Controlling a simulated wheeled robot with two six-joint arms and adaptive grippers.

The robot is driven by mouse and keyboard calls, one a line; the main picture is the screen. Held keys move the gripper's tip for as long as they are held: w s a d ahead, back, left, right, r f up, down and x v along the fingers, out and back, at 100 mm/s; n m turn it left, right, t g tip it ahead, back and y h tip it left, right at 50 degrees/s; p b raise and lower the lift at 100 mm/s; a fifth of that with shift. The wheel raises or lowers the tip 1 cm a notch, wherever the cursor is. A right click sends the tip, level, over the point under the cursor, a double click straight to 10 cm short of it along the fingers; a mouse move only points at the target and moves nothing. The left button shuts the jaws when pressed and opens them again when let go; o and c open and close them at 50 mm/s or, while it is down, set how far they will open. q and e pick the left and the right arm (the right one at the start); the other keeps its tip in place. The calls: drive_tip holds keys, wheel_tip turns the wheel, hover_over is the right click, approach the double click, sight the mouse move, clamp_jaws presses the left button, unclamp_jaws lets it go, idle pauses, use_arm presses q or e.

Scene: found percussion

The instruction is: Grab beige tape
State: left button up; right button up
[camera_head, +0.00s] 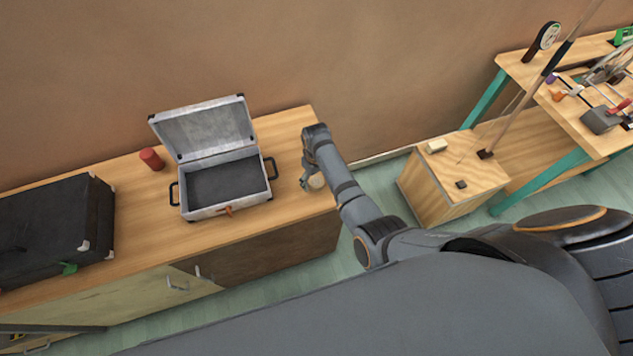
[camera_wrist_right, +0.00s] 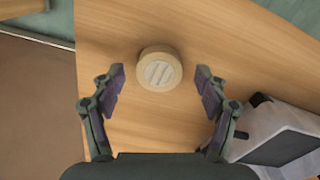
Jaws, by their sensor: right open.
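The beige tape (camera_wrist_right: 159,70) is a round roll lying flat on the wooden cabinet top. In the right wrist view it sits ahead of and between my fingertips, apart from both. My right gripper (camera_wrist_right: 159,80) is open and empty. In the head view my right gripper (camera_head: 307,182) reaches down near the right end of the cabinet, beside the tape (camera_head: 317,181), which is partly hidden by it. My left gripper is not in view.
An open silver case (camera_head: 225,209) stands left of the tape and shows at the lower right in the wrist view (camera_wrist_right: 262,127). A red cylinder (camera_head: 152,159) and black case (camera_head: 55,225) are further left. A wooden box (camera_head: 440,190) stands beyond the gap to the right.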

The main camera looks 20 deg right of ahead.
drive_tip(key=shift+f, duration=0.5)
drive_tip(key=c, duration=1.1)
drive_tip(key=shift+r, duration=0.1)
